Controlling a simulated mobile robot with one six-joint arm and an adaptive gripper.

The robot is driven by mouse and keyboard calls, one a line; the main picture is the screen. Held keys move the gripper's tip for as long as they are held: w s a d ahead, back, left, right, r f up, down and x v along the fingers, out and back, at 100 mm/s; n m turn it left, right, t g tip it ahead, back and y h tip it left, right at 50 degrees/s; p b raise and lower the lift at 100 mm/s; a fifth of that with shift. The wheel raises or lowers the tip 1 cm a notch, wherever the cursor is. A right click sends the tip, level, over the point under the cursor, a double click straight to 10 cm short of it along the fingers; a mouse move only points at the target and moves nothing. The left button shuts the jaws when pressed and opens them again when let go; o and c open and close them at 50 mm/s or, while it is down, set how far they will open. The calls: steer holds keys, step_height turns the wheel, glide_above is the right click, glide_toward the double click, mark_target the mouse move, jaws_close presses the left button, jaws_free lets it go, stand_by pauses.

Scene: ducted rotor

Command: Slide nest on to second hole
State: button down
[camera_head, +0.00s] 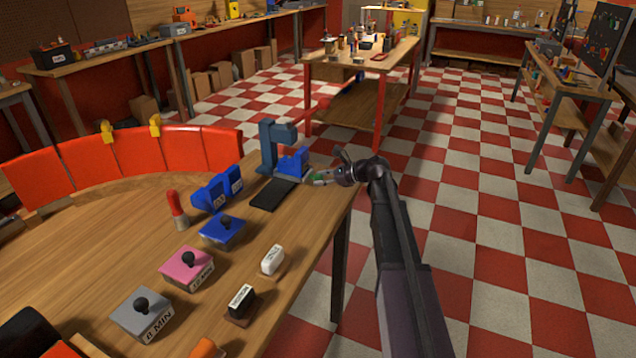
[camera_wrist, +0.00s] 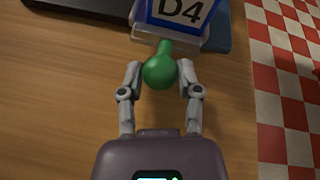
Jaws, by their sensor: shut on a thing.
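A blue block with a white D4 plate (camera_wrist: 180,12), which looks like the nest, is at the top of the wrist view. A green round knob (camera_wrist: 160,72) on a short stem sticks out from under it toward me. My gripper (camera_wrist: 160,76) has a finger on each side of this knob and is shut on it. In the head view the blue block (camera_head: 292,162) sits at the foot of a blue-grey upright press frame (camera_head: 267,150), by the table's right edge. My gripper (camera_head: 328,178) is at its right side. No holes can be made out.
A dark flat pad (camera_head: 273,195) lies in front of the press. Blue labelled blocks (camera_head: 216,188), a red-topped handle (camera_head: 176,210) and knobbed blue, pink (camera_head: 187,269) and grey boxes stand nearer on the wooden table. Open checkered floor (camera_head: 480,200) lies to the right.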

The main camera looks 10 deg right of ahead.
mark_target(327, 178)
steer(key=w+d, duration=0.1)
steer(key=w, duration=0.1)
steer(key=w+d, duration=0.2)
steer(key=shift+c, duration=1.5)
jaws_free()
steer(key=shift+a, duration=0.1)
